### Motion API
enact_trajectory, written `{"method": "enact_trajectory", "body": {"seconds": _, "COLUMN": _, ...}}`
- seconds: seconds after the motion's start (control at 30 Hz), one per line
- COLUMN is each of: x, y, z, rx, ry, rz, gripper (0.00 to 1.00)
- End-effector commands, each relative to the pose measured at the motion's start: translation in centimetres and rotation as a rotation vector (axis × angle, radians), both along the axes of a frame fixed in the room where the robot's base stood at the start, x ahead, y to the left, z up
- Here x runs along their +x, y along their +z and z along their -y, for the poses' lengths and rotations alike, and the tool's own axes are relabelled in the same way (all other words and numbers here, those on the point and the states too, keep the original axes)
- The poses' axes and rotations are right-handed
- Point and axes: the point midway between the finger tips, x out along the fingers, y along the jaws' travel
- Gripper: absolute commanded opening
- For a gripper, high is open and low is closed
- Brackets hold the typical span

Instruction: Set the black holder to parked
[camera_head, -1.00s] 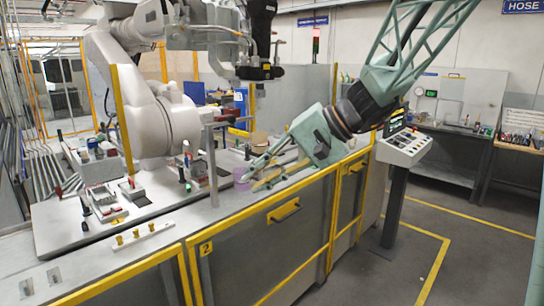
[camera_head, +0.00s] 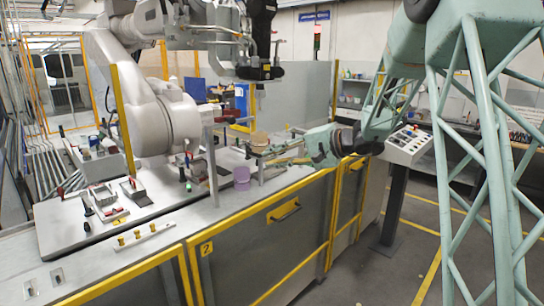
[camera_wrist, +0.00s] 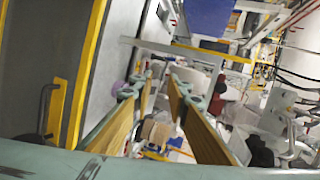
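I cannot tell for sure which part is the black holder. Small black upright handles stand on the left bench plate, one at the front left (camera_head: 86,204) and one with a green tip (camera_head: 188,171) farther right. My gripper (camera_head: 258,156) is teal with tan finger pads and reaches left over the bench edge, well to the right of these handles. In the wrist view my gripper (camera_wrist: 155,92) has its two fingers spread apart, with nothing clasped between them. A tan round object (camera_head: 259,141) is close by the fingertips; whether they touch it is unclear.
A large white robot arm (camera_head: 160,120) stands over the bench. A control panel (camera_head: 408,145) is at right. The front bench strip is mostly clear.

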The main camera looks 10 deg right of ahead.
Motion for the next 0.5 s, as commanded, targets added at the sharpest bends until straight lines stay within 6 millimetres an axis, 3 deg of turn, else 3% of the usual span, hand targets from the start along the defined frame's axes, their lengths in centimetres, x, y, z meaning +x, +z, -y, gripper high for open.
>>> {"method": "enact_trajectory", "body": {"seconds": 0.5, "x": 10.1, "y": -4.5, "z": 8.3, "rx": 0.111, "ry": -0.191, "rz": 0.067, "gripper": 0.15}}
